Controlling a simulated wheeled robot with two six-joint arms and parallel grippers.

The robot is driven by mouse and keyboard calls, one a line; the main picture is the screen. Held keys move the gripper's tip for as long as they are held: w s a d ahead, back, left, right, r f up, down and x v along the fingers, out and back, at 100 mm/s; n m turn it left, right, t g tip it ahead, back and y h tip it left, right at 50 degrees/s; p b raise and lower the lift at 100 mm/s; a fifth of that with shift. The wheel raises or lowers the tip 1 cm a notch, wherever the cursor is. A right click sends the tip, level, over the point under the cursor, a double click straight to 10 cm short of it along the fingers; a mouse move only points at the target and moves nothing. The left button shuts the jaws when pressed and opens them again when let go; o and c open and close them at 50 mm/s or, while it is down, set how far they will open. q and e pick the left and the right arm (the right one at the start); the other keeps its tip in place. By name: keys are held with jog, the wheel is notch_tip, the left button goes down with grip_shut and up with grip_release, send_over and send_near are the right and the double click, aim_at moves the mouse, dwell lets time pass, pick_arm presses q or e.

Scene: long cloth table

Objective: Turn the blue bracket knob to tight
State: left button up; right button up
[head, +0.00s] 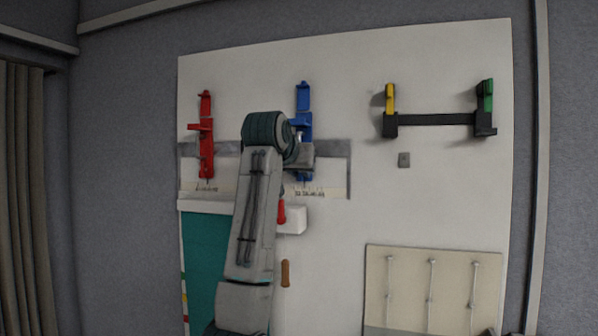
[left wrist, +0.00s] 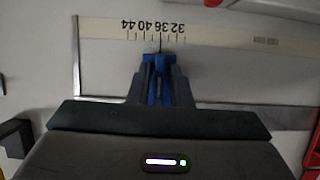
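The blue bracket (head: 303,98) stands upright on the white wall board, and my left arm and gripper hide part of its middle. My left gripper (head: 303,140) is at the bracket's middle in the head view. In the left wrist view, the dark fingers of my left gripper (left wrist: 163,82) stand close on both sides of a blue part, the bracket's knob (left wrist: 151,84), and look shut on it. A thin dark pointer reaches the numbered scale (left wrist: 205,30) beyond it, near the 36. Tight marks are not readable. My right gripper is not in view.
A red bracket (head: 206,150) is on the left of the same grey rail (head: 335,149). A black bar (head: 435,119) with yellow and green ends hangs to the right. A white ledge (head: 292,220) and a beige panel (head: 408,283) are lower. The board between them is mostly clear.

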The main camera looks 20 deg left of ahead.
pick_arm(q)
jog(key=shift+s+b, duration=0.25)
jog(key=shift+b, duration=0.05)
jog(key=b+v, duration=0.5)
jog(key=v, duration=0.5)
jog(key=shift+s+r, duration=0.1)
jog(key=shift+s, duration=0.05)
